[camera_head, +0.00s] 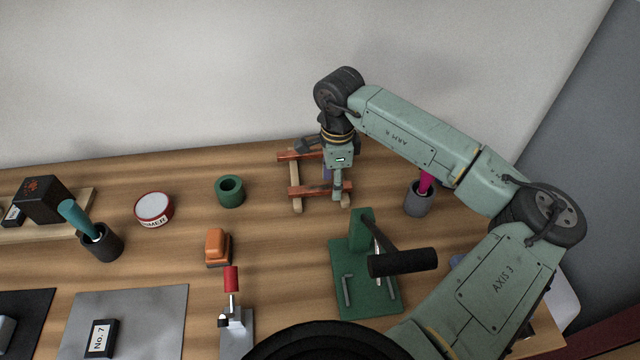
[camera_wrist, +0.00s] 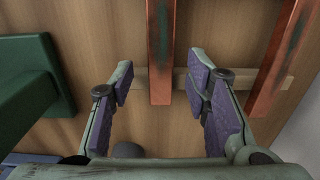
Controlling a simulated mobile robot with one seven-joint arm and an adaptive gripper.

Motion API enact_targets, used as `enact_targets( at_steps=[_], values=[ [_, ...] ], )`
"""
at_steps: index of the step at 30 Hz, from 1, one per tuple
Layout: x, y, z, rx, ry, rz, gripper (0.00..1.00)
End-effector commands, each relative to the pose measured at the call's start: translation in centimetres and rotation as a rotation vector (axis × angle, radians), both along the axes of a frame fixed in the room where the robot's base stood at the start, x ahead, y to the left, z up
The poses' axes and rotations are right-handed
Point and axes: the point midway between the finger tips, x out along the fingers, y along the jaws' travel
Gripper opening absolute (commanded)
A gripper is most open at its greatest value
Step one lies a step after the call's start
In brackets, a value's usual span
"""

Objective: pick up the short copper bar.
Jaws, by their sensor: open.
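Two copper bars lie roughly parallel across two wooden rails. The nearer bar (camera_head: 308,190) looks like the short one; the far bar (camera_head: 288,156) reaches farther left, with its right part hidden behind my gripper. My gripper (camera_head: 337,192) points down over the right end of the nearer bar. In the wrist view my gripper (camera_wrist: 160,72) is open, with a finger on each side of the nearer bar (camera_wrist: 160,45) and gaps on both sides. The far bar (camera_wrist: 277,60) lies outside the right finger. Whether the fingers are level with the bar is unclear.
The wooden rails (camera_head: 296,203) support the bars. A green press (camera_head: 365,285) with a black handle stands in front, also at left in the wrist view (camera_wrist: 45,75). A grey cup (camera_head: 418,200) with a magenta handle stands right. A green ring (camera_head: 230,191) stands left.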

Motion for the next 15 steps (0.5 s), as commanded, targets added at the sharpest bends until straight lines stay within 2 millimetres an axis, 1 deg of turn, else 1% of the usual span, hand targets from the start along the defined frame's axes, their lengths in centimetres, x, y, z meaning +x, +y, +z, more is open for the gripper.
enact_targets(
  at_steps=[3, 8, 15],
  values=[
    [0.00, -0.01, -0.46, -0.001, -0.001, 0.001, 0.43],
    [0.01, -0.01, -0.50, -0.001, -0.001, 0.001, 0.43],
    [0.02, 0.00, -0.47, -0.001, -0.001, 0.001, 0.28]
  ],
)
